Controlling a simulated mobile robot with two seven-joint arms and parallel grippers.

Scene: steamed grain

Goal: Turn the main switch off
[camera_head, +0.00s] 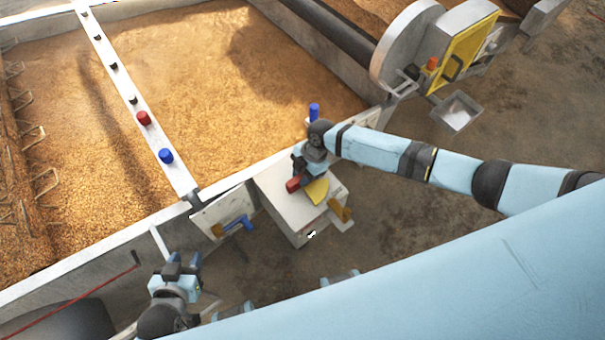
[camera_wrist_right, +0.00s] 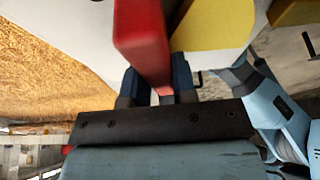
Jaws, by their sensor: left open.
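The main switch is a white box (camera_head: 283,207) with a red handle (camera_head: 293,184) and a yellow plate (camera_head: 317,191) on its top. In the right wrist view the red handle (camera_wrist_right: 142,40) stands between the fingers of my right gripper (camera_wrist_right: 160,92) and fills the gap, with the yellow plate (camera_wrist_right: 213,24) just right of it. In the head view my right gripper (camera_head: 299,172) is over the box top, and its fingertips are partly hidden. My left gripper (camera_head: 183,262) is open and empty at the lower left, apart from the box.
A grain bed (camera_head: 180,70) with metal walls fills the upper left. A white rail (camera_head: 125,82) with several knobs crosses it. A panel with a blue handle (camera_head: 238,224) stands left of the box. A yellow-fronted machine (camera_head: 467,50) is at upper right. The ground (camera_head: 420,250) below is mostly clear.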

